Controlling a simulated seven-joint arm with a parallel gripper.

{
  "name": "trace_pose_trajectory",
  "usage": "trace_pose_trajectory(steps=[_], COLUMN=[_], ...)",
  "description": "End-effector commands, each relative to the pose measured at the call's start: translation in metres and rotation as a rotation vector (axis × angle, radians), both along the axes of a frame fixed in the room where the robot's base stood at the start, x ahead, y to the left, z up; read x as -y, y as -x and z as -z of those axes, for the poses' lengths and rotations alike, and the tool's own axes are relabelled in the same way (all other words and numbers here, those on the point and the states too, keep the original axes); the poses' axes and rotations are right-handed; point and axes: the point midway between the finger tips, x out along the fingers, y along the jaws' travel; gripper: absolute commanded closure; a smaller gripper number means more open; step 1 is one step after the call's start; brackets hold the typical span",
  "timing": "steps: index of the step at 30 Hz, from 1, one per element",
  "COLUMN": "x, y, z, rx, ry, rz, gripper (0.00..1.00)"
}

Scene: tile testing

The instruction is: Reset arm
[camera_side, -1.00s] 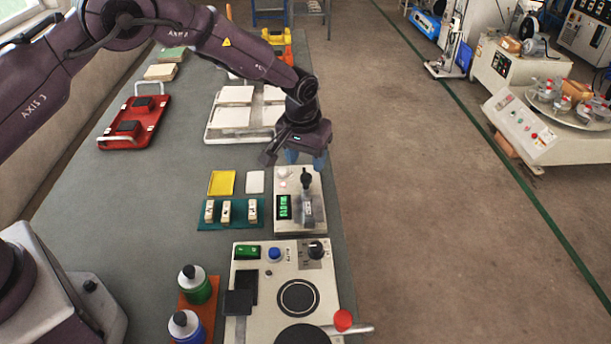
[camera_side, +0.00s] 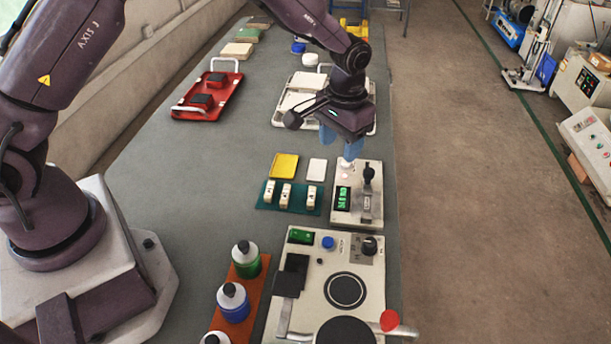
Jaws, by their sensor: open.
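My gripper (camera_side: 341,145) hangs over the right part of the bench with its blue fingertips pointing down. It is open, and I see nothing between its fingers. It is above the back end of a small white tester (camera_side: 342,218) with a green display and a black knob. I cannot tell from this view how high the fingertips are above it.
A larger white machine (camera_side: 376,300) with a round plate and red-knobbed lever stands in front. Bottles stand on an orange tray (camera_side: 258,288). A teal tray (camera_side: 267,197) holds small blocks. A red tray (camera_side: 225,99) lies at back left. The bench (camera_side: 200,175) is clear at centre left.

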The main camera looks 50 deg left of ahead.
Motion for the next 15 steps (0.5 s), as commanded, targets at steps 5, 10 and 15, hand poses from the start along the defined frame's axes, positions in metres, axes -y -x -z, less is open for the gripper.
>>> trace_pose_trajectory(steps=[5, 10, 15], x=[-0.014, -0.026, -0.038], y=[0.047, 0.102, 0.159], z=[-0.064, -0.118, -0.156], rx=[0.019, 0.065, 0.138], ry=[0.022, 0.039, 0.045], rz=[0.050, 0.095, 0.125], gripper=[0.49, 0.49, 0.49])
